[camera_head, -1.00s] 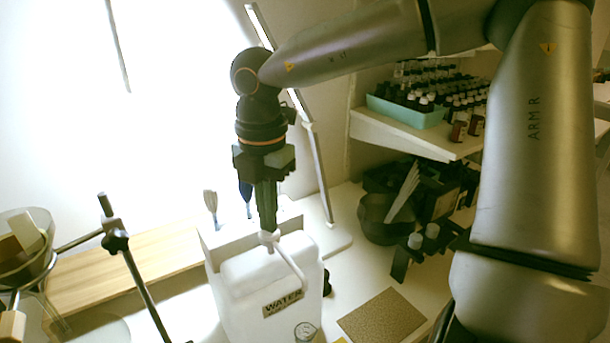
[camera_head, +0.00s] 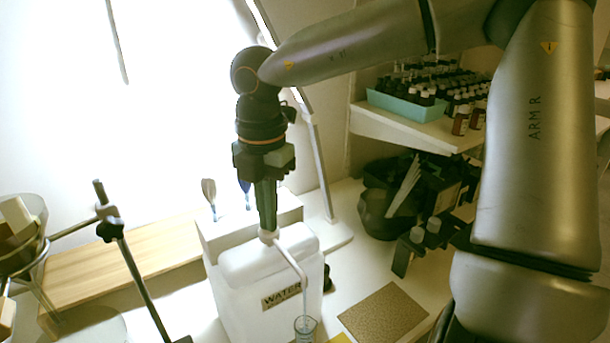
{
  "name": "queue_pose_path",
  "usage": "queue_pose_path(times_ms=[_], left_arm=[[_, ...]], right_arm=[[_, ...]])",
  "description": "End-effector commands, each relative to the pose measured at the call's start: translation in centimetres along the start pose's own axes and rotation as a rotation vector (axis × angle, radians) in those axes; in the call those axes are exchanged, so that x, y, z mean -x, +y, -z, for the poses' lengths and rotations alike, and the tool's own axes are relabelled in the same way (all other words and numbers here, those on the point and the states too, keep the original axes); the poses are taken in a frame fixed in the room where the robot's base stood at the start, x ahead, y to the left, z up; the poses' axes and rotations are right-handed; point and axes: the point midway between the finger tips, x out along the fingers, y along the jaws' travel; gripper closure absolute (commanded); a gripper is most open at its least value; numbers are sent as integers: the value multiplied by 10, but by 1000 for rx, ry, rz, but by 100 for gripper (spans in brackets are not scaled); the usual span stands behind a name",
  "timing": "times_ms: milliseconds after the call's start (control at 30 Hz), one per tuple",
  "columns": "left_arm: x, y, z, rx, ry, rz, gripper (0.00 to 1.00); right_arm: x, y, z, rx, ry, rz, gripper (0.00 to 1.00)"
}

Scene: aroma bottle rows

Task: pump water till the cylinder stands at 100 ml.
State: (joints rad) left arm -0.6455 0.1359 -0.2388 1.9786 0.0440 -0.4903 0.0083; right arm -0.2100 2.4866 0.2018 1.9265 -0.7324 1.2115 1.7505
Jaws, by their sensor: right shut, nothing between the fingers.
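My right gripper (camera_head: 266,228) is shut with nothing between its fingers. It points straight down, its tips at the top of the white pump head (camera_head: 269,238) on the water container. The container (camera_head: 257,318) is white and carries a "WATER" label (camera_head: 282,296). The pump's thin spout (camera_head: 296,268) slopes down to the right, over the clear cylinder (camera_head: 306,326). A thin pale streak runs from the spout's end into the cylinder. The cylinder's lower part is cut off by the frame, and its level cannot be read. My left gripper is not in view.
A brown mat (camera_head: 384,313) lies right of the cylinder. A shelf (camera_head: 405,130) with a teal tray (camera_head: 407,108) and several dark bottles is at the upper right. A black bin (camera_head: 385,217) stands below it. A metal stand (camera_head: 139,276) and glass bowl (camera_head: 22,262) are at left.

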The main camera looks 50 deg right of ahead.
Motion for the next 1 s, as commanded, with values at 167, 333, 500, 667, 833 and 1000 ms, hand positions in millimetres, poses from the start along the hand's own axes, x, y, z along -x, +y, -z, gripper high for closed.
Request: queue_pose_path(times_ms=[167, 333, 500, 667, 833, 1000], left_arm=[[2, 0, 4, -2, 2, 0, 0], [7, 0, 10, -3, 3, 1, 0], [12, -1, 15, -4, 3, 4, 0], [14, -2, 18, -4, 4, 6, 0], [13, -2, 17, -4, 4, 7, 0], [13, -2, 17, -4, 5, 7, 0]], right_arm=[[3, -1, 0, 0, 3, 5, 100], [13, -1, 0, -1, 2, 5, 100], [24, -1, 0, -1, 2, 5, 100], [30, -1, 0, -1, 2, 4, 100], [29, -1, 0, 0, 2, 3, 100], [29, 0, 0, 0, 1, 2, 100]])
